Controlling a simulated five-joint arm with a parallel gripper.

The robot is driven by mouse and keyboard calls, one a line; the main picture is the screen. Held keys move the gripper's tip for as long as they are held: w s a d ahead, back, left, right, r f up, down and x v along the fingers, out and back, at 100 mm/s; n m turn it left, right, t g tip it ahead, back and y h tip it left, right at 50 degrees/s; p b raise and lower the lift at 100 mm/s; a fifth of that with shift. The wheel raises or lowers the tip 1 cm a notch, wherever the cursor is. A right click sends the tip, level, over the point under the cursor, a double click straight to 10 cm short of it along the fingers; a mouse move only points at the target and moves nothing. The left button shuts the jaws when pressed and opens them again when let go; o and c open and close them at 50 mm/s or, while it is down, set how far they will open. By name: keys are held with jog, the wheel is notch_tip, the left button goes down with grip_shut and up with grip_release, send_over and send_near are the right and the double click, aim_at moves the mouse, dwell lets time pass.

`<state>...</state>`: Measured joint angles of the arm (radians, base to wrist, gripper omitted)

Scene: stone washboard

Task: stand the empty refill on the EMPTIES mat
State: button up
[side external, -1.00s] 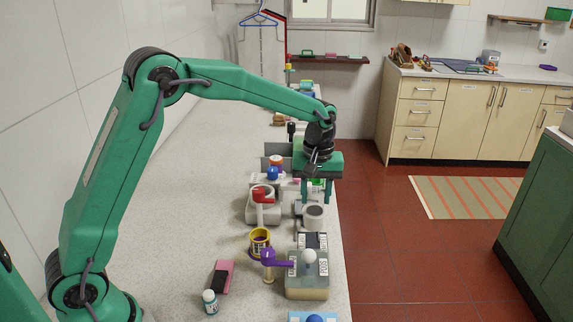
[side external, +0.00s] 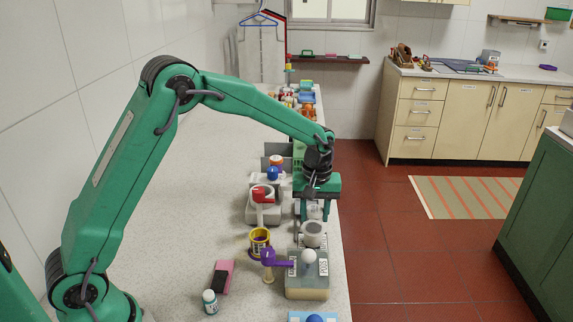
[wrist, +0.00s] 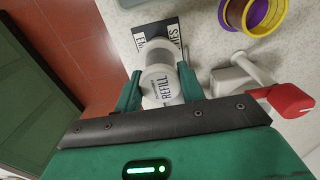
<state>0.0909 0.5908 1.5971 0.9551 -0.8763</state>
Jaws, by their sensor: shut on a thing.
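The refill (wrist: 160,88) is a white cylinder with a REFILL label. My gripper (wrist: 158,92) has its green fingers on both sides of it and is shut on it. In the side view, my gripper (side external: 314,211) is low over the right edge of the counter, and the refill's round grey-white end (side external: 313,233) faces the camera. The black EMPTIES mat (wrist: 172,28) with white lettering is partly hidden by the refill in the wrist view. The refill's front part overlaps the mat; I cannot tell whether they touch.
A pale block with a white ball (side external: 307,280) stands in front of the mat. A yellow-purple tub (side external: 259,240), a purple-topped stand (side external: 268,262) and a red-handled white device (side external: 262,206) are to the left. The counter's right edge is close.

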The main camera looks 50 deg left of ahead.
jog(key=o, duration=1.3)
jog(key=shift+r, duration=0.1)
